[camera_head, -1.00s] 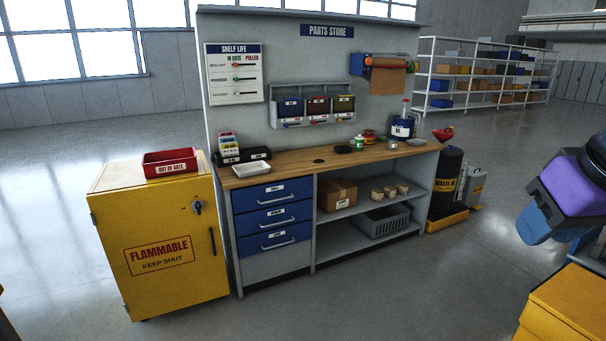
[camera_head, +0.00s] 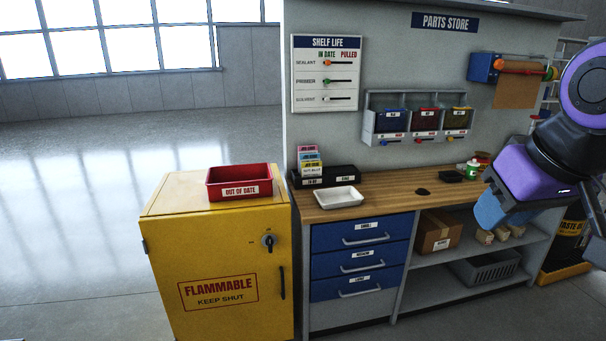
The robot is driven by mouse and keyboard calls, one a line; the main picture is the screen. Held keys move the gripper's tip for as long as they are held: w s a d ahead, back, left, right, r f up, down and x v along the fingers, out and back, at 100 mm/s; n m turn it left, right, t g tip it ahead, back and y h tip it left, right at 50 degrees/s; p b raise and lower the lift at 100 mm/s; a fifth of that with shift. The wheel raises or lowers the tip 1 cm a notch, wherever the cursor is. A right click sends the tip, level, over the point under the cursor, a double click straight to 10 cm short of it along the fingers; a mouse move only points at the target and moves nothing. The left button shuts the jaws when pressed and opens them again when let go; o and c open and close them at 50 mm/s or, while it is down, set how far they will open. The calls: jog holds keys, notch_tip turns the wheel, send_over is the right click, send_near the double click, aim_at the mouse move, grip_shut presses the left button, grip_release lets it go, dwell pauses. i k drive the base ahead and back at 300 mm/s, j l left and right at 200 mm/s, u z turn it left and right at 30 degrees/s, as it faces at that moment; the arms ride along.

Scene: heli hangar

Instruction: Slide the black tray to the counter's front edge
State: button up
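The black tray (camera_head: 346,175) is a long, low tray at the back left of the wooden counter (camera_head: 395,193), near the back panel. Its front carries two small white labels. Several coloured cards (camera_head: 311,162) stand upright at its left end. A shallow white tray (camera_head: 338,197) sits in front of it, close to the counter's front edge. My arm, purple, black and blue, hangs at the right of the head view, over the counter's right part and well away from the black tray. My gripper's fingers are not visible.
A yellow flammables cabinet (camera_head: 220,245) with a red tray (camera_head: 240,183) on top stands left of the counter. Wall bins (camera_head: 418,120) hang above. The counter between the white tray and disc is clear.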

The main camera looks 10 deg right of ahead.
aim_at(448, 176)
jog(key=i+l+z, duration=0.15)
jog(key=i+z, duration=0.2)
jog(key=i, duration=0.15)
jog(key=i+z, duration=0.3)
jog(key=i, duration=0.2)
jog(key=i+j+z, duration=0.1)
jog(key=i+z, duration=0.25)
jog(key=i, duration=0.15)
jog(key=i+l+u, duration=0.15)
jog(key=i+l, duration=0.2)
jog(key=i+l+u, duration=0.1)
jog(key=i+l, duration=0.25)
jog(key=i+l+u, duration=0.15)
jog(key=i+l, duration=0.15)
jog(key=l, duration=0.25)
jog(key=i+l+u, duration=0.1)
jog(key=i+l, duration=0.2)
jog(key=l, duration=0.2)
